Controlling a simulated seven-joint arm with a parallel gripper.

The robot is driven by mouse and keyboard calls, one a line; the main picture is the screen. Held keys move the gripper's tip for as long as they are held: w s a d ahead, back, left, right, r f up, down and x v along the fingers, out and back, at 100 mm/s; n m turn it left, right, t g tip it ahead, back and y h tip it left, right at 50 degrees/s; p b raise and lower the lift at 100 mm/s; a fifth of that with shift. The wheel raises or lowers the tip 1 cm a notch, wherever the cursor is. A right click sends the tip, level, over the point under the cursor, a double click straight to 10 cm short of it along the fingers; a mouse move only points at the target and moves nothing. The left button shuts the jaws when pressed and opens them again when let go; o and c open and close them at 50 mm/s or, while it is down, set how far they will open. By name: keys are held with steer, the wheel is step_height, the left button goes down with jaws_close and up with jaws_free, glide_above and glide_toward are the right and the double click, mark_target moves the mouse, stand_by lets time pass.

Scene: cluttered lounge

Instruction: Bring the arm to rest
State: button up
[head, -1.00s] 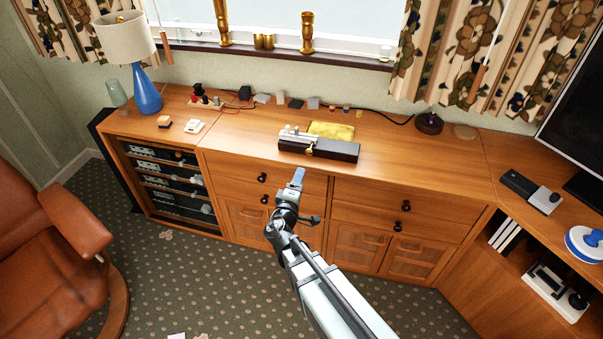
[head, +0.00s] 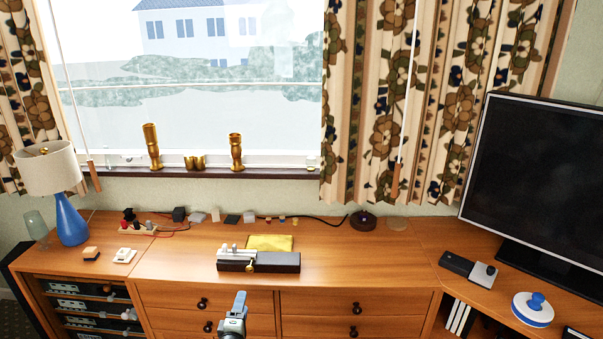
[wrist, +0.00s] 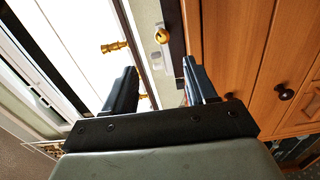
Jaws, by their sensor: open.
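My gripper (head: 238,303) shows at the bottom of the head view, in front of the drawers of the wooden sideboard (head: 180,262). In the wrist view my gripper (wrist: 158,90) has its two dark fingers apart with nothing held between them. Beyond the fingers that view shows the window side, a brass candlestick (wrist: 115,46) and the drawer fronts, all turned sideways. The gripper appears apart from the sideboard. Most of the arm is below the head view's edge.
On the sideboard stand a black device with a silver top (head: 258,261), a yellow cloth (head: 270,242), a blue lamp (head: 70,220) and several small parts. A television (head: 535,170) and a blue-and-white round object (head: 533,309) are at the right. The sideboard's front strip is mostly clear.

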steer(key=s+d+f+m+g+h, duration=0.1)
steer(key=s+d+f+m+g, duration=0.2)
steer(key=s+d+f+g, duration=0.35)
steer(key=s+d+f+m+g+h, duration=0.2)
steer(key=s+d+f+g, duration=0.2)
steer(key=s+f, duration=0.45)
steer(key=s+d+f+m+g+h, duration=0.1)
steer(key=s+d+f+m+g, duration=0.2)
steer(key=s+d+f+g, duration=0.5)
steer(key=s+d+f+m+g+y, duration=0.2)
steer(key=s+d+f+m+g, duration=0.1)
steer(key=s+d+f, duration=0.3)
steer(key=s+d+f+m+g+y, duration=0.2)
steer(key=s+d+f+m, duration=0.4)
steer(key=s+d, duration=0.4)
steer(key=shift+s+d+f+g, duration=0.35)
steer(key=shift+d+f+g, duration=0.4)
steer(key=shift+d, duration=0.35)
